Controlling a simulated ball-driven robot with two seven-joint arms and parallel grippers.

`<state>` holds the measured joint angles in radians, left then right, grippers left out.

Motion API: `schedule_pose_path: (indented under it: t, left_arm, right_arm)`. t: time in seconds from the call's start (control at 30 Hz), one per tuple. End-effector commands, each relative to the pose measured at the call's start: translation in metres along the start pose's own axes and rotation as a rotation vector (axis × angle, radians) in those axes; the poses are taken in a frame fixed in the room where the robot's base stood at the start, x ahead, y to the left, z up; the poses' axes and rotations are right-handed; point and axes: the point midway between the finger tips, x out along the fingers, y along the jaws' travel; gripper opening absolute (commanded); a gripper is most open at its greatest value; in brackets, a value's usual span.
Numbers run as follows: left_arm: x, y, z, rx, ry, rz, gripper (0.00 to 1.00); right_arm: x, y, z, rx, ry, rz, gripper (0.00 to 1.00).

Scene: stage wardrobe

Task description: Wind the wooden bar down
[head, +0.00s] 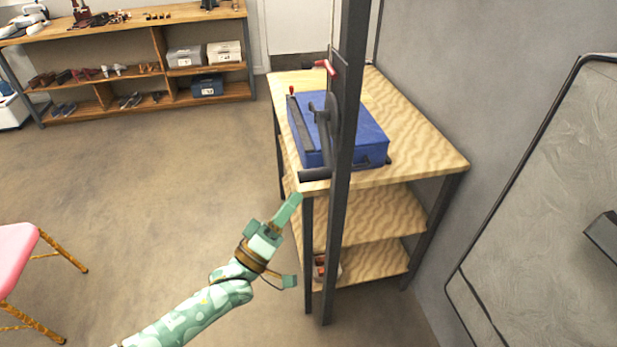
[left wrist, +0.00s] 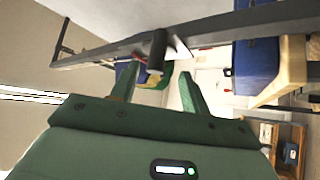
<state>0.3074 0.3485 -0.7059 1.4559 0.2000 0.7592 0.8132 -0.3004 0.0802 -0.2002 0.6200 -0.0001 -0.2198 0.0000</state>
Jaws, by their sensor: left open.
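A dark upright post (head: 343,150) carries a winch with a round drum (head: 333,115) and a crank arm. The crank's black handle (head: 315,175) points left at the low end of the arm. My left gripper (head: 290,205) is open and empty, just below the handle. In the left wrist view the handle (left wrist: 157,52) shows beyond the open fingers, nearer the left one; I cannot tell if they touch. A red lever (head: 325,66) sits higher on the post. I cannot make out the wooden bar in either view. My right gripper is not in view.
Behind the post stands a wooden shelf table (head: 425,150) with a blue case (head: 365,140) on top. A framed panel (head: 540,200) leans at the right wall. A pink seat (head: 15,255) is at the left. The floor between is clear.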

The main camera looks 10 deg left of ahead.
Motion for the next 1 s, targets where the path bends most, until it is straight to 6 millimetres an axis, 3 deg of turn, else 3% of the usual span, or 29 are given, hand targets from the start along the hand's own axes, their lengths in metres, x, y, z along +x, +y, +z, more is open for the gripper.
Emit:
schedule_pose_path:
  t: [0.1,0.3,0.67,0.7,0.87,1.0]
  left_arm:
    - [-0.032,-0.001,0.000,0.000,-0.001,-0.003,0.46]
    - [-0.064,-0.001,0.000,0.001,0.000,-0.001,0.46]
    - [-0.072,0.000,-0.001,0.000,0.002,0.001,0.46]
    - [-0.072,0.000,-0.001,0.000,0.002,0.001,0.43]
    - [-0.073,-0.007,0.002,0.001,0.003,0.004,0.00]
    - [-0.071,-0.023,0.005,0.004,0.021,0.015,0.00]
  right_arm:
    - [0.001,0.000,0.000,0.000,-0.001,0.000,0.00]
    - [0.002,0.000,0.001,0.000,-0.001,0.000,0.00]
    - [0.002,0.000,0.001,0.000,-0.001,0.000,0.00]
    - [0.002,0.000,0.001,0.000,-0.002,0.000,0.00]
    - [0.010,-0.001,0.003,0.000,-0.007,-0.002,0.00]
    - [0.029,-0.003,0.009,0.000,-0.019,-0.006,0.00]
